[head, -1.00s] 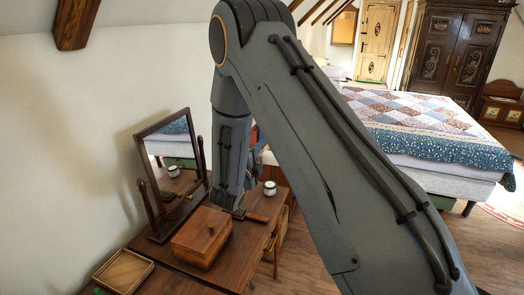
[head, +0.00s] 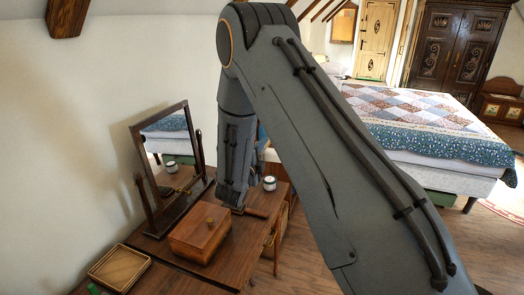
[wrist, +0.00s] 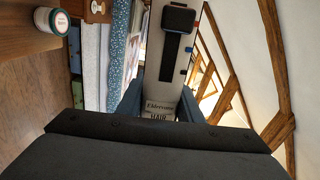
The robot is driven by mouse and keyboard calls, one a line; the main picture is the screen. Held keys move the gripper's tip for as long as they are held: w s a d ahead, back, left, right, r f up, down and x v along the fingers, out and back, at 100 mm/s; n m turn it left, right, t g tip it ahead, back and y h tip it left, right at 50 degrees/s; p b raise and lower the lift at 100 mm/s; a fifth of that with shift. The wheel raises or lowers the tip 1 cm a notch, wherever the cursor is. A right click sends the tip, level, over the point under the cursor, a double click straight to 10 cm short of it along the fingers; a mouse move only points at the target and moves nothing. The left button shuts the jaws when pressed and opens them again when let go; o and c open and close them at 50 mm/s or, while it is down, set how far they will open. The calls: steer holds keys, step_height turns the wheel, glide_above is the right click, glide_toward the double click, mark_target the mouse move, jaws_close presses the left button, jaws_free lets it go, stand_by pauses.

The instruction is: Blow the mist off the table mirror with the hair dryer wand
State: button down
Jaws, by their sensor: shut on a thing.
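The table mirror (head: 166,150) stands tilted in its dark wooden frame at the back of the wooden table, left in the head view. Its glass reflects the bed and a white jar; I cannot make out mist on it. My gripper (wrist: 159,105) is shut on the pale hair dryer wand (wrist: 165,62) in the wrist view. The wand has dark lettering and a black part near its far end, with small red and blue parts at its edges. In the head view my arm hides the gripper and wand, to the right of the mirror.
A wooden box (head: 199,236) stands in front of the mirror, and a shallow tray (head: 120,268) lies to its left. A white jar (head: 269,183) stands at the table's right; it also shows in the wrist view (wrist: 51,21). A quilted bed (head: 420,130) stands behind.

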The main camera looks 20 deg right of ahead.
steer(key=w+f+b, duration=0.1)
steer(key=w+d+f+b, duration=0.1)
steer(key=shift+d+f, duration=0.15)
steer(key=shift+f, duration=0.15)
stand_by(0.3)
steer(key=shift+b+x, duration=1)
steer(key=shift+x, duration=1.45)
steer(key=shift+p+v, duration=1.6)
steer(key=shift+v, duration=3.45)
steer(key=w+d+r+p, duration=0.1)
steer(key=w+d+r, duration=0.2)
steer(key=r, duration=0.3)
steer(key=shift+w+p, duration=0.4)
steer(key=shift+w, duration=0.15)
steer(key=shift+s+d, duration=0.1)
steer(key=shift+d, duration=0.05)
steer(key=shift+s+d+r+p, duration=0.15)
steer(key=shift+s+d+p, duration=0.2)
steer(key=shift+s+d, duration=0.5)
steer(key=shift+s+d+r+p, duration=0.1)
steer(key=shift+s+d+p, duration=0.35)
steer(key=shift+d, duration=0.6)
